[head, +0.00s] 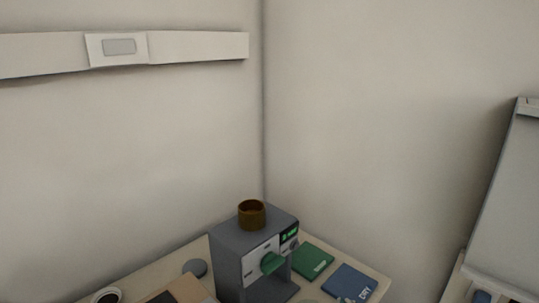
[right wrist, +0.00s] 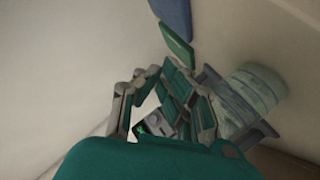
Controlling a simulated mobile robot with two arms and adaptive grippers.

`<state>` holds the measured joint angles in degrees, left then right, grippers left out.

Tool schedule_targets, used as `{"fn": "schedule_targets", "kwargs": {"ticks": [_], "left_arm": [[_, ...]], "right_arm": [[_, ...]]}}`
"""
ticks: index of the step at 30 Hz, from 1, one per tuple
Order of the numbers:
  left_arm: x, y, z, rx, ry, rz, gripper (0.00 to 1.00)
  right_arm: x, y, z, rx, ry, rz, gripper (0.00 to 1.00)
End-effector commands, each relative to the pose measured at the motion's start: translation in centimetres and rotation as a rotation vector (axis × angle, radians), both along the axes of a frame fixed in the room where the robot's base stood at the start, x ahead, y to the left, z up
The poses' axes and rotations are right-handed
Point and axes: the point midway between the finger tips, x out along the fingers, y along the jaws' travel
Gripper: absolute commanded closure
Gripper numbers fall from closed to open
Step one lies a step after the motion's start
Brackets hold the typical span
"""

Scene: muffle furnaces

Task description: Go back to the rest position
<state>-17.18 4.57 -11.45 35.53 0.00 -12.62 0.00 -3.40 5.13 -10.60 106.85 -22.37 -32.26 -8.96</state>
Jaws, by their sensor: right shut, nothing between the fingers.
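My right gripper (right wrist: 178,88) shows in the right wrist view, its teal pads together with nothing between them. Behind its fingers is part of a grey machine with a small green display (right wrist: 152,127). In the head view the grey machine (head: 228,262) stands on the table in the corner, with a brown cup (head: 252,216) upright on top. It has a green display and a green part on its front. Neither gripper can be made out in the head view. My left gripper is not in view.
A green book (head: 313,262) and a blue book (head: 349,282) lie on the table (head: 372,276) right of the machine. A white board (head: 508,205) stands far right. A rail (head: 200,46) crosses the left wall.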

Motion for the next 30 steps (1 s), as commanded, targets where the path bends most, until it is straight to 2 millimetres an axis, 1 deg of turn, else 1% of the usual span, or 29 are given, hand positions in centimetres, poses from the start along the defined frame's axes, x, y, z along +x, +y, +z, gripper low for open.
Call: {"fn": "schedule_targets", "kwargs": {"ticks": [1, 2, 3, 5, 6, 9, 12, 18, 24, 25, 30], "left_arm": [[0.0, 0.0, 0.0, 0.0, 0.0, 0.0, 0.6], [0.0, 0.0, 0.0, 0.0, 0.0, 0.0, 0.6], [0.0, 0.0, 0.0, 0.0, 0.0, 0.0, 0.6], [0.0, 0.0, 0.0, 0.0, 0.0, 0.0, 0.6], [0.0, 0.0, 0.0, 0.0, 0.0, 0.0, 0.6], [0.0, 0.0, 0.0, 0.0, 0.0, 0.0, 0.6], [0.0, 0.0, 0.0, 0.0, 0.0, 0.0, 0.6], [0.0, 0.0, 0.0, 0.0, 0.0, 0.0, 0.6], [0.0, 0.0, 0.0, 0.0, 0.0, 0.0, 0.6], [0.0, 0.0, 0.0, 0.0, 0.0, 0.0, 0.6], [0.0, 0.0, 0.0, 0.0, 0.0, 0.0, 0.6]], "right_arm": [[-3.0, -0.7, -1.6, 0.055, 0.095, -0.042, 1.0], [-4.6, -1.0, -2.5, 0.086, 0.156, -0.067, 1.0], [-7.0, -1.4, -3.6, 0.127, 0.233, -0.097, 1.0], [-10.4, -1.7, -4.9, 0.181, 0.345, -0.138, 1.0], [-12.5, -1.8, -5.6, 0.213, 0.412, -0.16, 1.0], [-16.9, -1.7, -6.5, 0.267, 0.547, -0.199, 1.0], [-20.4, -1.6, -7.0, 0.304, 0.651, -0.226, 1.0], [-25.9, -1.2, -7.1, 0.351, 0.814, -0.26, 1.0], [-30.8, -0.7, -6.6, 0.382, 0.953, -0.283, 1.0], [-30.9, -0.7, -7.1, 0.383, 0.963, -0.286, 1.0], [-29.8, -0.6, -10.8, 0.378, 0.973, -0.287, 1.0]]}}
